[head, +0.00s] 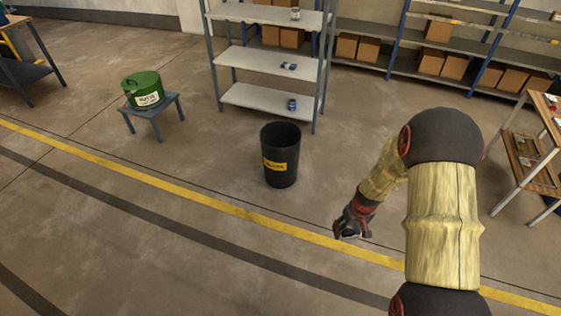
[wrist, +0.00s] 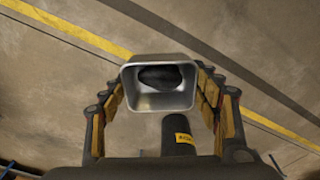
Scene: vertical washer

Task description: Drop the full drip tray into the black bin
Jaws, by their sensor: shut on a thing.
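The drip tray (wrist: 160,102) is a small silver metal tray with sloped walls and a dark mass (wrist: 158,76) inside. It sits between the fingers of my gripper (wrist: 162,88), which is shut on it. In the head view my gripper (head: 350,228) hangs over the floor near the yellow line, and the tray is hardly visible there. The black bin (head: 281,165) stands upright on the floor with an open top and a yellow label, up and left of my gripper. The bin also shows in the wrist view (wrist: 177,136), below the tray, partly hidden.
A grey shelf unit (head: 271,95) with a few small items stands behind the bin. A green container (head: 143,87) sits on a small blue stool (head: 155,116) at the left. A wooden shelf cart (head: 528,157) is at the right. The floor between gripper and bin looks clear.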

